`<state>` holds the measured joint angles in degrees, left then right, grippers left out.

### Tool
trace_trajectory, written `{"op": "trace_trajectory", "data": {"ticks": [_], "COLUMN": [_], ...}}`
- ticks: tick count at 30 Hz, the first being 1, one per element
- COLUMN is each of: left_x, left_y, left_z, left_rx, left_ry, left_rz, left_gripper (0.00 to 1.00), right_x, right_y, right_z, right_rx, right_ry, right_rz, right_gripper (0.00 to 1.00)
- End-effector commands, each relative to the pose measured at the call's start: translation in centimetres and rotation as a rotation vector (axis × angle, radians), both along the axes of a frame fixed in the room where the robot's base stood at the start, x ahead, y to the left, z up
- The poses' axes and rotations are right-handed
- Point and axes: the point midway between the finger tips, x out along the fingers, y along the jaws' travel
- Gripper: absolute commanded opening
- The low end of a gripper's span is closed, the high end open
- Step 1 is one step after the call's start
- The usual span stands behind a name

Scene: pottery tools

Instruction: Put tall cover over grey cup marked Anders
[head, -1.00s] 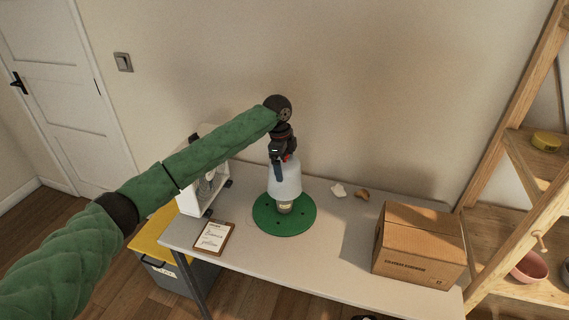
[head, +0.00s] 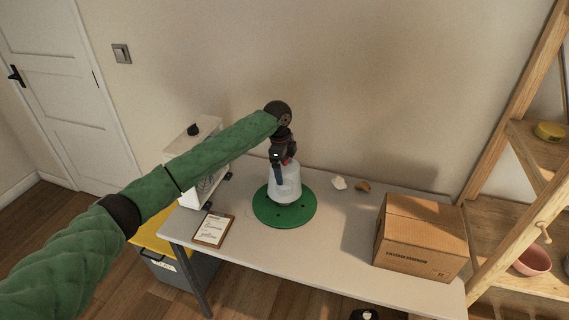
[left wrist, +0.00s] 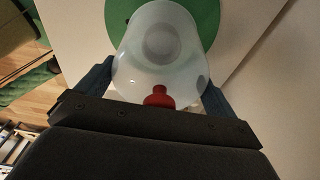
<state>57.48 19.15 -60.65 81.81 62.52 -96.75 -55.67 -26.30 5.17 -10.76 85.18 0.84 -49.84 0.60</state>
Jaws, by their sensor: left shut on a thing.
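The tall cover (head: 286,184) is a translucent whitish dome with a red knob (left wrist: 159,97) on top. My left gripper (head: 283,166) is shut on its top, with a finger on each side in the left wrist view. The cover stands over the green round board (head: 262,211) on the table. A cup shows only as a faint round shape through the cover in the left wrist view, so its colour and any name on it are hidden. I cannot tell whether the cover's rim touches the board. My right gripper is not in view.
A cardboard box (head: 420,238) stands on the table's right part. A clipboard (head: 213,230) lies left of the board, before a white appliance (head: 190,150). A wooden shelf (head: 510,190) stands at the right.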

Motion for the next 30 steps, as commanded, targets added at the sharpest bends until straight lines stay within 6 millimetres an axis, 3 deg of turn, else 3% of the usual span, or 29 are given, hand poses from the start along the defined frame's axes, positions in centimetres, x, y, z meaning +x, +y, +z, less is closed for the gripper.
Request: {"op": "trace_trajectory", "data": {"ticks": [11, 22, 30], "left_x": [0.0, 0.0, 0.0], "left_y": [0.0, 0.0, 0.0], "left_z": [-2.5, -4.6, -5.1], "left_rx": [0.001, 0.000, 0.000], "left_ry": [0.000, 0.000, 0.000], "left_rz": [0.000, 0.001, 0.000], "left_gripper": [0.70, 0.70, 0.70], "right_x": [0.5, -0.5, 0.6], "right_y": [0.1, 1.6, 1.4], "right_z": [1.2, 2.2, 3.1], "right_rx": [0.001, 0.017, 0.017], "right_ry": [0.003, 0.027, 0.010], "right_rz": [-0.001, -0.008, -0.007], "right_gripper": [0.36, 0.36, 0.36]}}
